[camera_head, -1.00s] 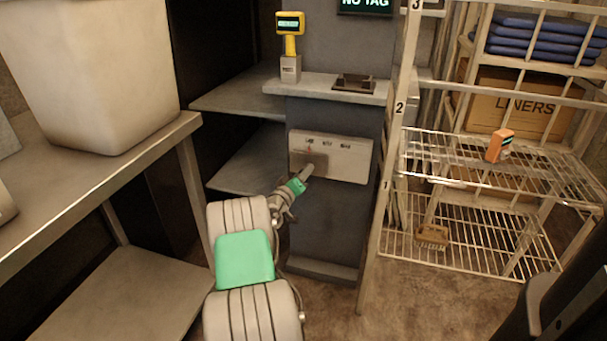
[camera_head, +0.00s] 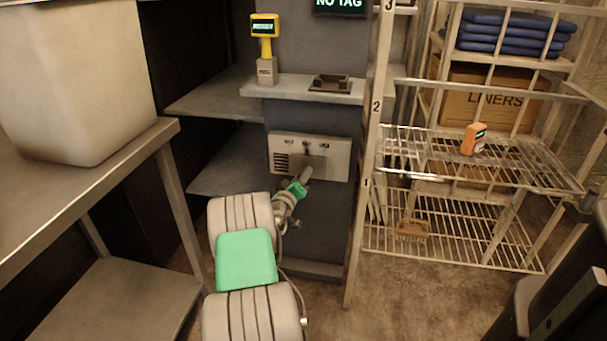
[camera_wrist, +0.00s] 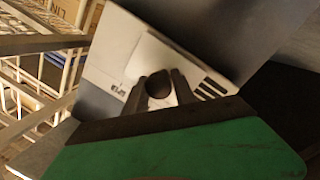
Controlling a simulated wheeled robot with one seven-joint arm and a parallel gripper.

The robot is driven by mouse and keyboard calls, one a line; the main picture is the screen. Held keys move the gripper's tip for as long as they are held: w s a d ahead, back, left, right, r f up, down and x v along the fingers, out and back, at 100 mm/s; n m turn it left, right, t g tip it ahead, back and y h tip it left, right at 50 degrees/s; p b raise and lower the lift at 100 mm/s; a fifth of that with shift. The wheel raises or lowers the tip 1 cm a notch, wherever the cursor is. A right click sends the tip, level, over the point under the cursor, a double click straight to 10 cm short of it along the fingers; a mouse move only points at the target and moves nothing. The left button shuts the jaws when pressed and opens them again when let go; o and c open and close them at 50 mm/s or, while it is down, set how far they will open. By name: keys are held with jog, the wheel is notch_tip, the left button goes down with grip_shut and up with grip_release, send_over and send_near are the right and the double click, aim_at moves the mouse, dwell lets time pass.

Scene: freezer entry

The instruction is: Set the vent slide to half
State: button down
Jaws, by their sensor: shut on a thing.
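The vent panel (camera_head: 340,168) is a pale plate on the front of the grey pillar, with small labels along its top that I cannot read. Dark slots (camera_head: 281,162) show uncovered at its left end; they also show in the wrist view (camera_wrist: 211,88). The vent slide (camera_head: 315,162) sits near the middle of the panel, partly hidden by my gripper (camera_head: 307,173). In the wrist view, my gripper (camera_wrist: 160,90) has its two dark fingers closed around the slide's round dark knob (camera_wrist: 158,83).
A ledge (camera_head: 300,90) above the panel holds a yellow reader (camera_head: 265,35) and a dark tray (camera_head: 332,84). A wire rack (camera_head: 450,170) stands close on the right. A steel table (camera_head: 140,150) with a large pale bin (camera_head: 75,80) is at left.

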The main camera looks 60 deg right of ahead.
jog(key=shift+w, duration=0.1)
jog(key=c, duration=1)
grip_release()
jog(key=a, duration=0.2)
jog(key=a+p, duration=0.1)
jog(key=a, duration=0.5)
jog(key=shift+s, duration=0.35)
